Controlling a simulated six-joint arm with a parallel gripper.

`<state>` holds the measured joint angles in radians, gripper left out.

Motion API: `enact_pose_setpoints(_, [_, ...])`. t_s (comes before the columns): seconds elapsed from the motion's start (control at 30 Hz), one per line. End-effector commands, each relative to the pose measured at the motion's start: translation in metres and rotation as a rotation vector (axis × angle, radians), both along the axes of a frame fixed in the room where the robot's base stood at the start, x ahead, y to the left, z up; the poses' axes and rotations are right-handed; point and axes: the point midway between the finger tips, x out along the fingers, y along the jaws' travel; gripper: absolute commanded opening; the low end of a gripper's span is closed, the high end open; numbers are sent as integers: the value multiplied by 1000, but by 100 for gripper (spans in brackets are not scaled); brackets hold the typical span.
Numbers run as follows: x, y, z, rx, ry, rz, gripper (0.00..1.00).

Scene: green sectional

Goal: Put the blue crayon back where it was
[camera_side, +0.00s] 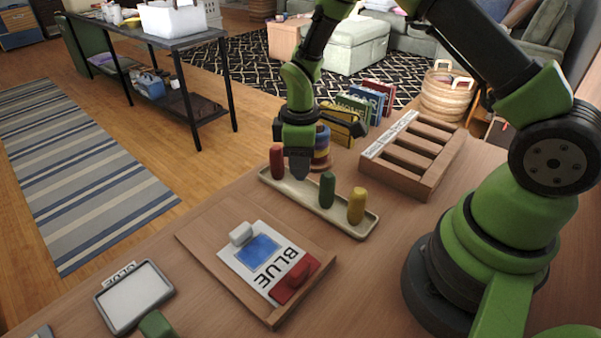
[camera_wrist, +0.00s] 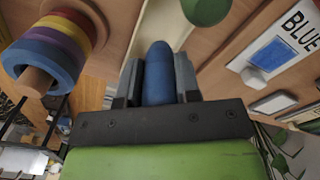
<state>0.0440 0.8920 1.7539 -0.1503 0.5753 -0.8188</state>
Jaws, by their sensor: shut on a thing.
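My gripper (camera_side: 299,165) is shut on the blue crayon (camera_wrist: 158,72), which shows between the two fingers in the wrist view. In the side view the fingers largely hide the blue crayon. My gripper is over the long beige tray (camera_side: 342,226), at the space between the red crayon (camera_side: 277,161) and the green crayon (camera_side: 327,189). The yellow crayon (camera_side: 357,205) stands at the tray's near right end. I cannot tell whether the blue crayon touches the tray.
A board with a BLUE card (camera_side: 239,266) and a red block (camera_side: 295,279) lies in front of the tray. A wooden slotted rack (camera_side: 398,179) is to the right. A ring stacker (camera_side: 321,150) stands close behind my gripper.

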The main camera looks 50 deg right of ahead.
Motion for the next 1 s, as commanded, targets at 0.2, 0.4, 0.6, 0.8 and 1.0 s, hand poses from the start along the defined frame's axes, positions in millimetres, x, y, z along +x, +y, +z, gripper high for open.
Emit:
enact_pose_setpoints(0.2, [0,0,-31,0,2,0,7])
enact_pose_setpoints(0.4, [0,0,-34,0,0,-1,7])
enact_pose_setpoints(0.6, [0,0,-36,-1,1,-2,7])
enact_pose_setpoints(0.8, [0,0,-37,0,0,-2,56])
enact_pose_setpoints(1.0, [0,0,-36,0,0,-2,56])
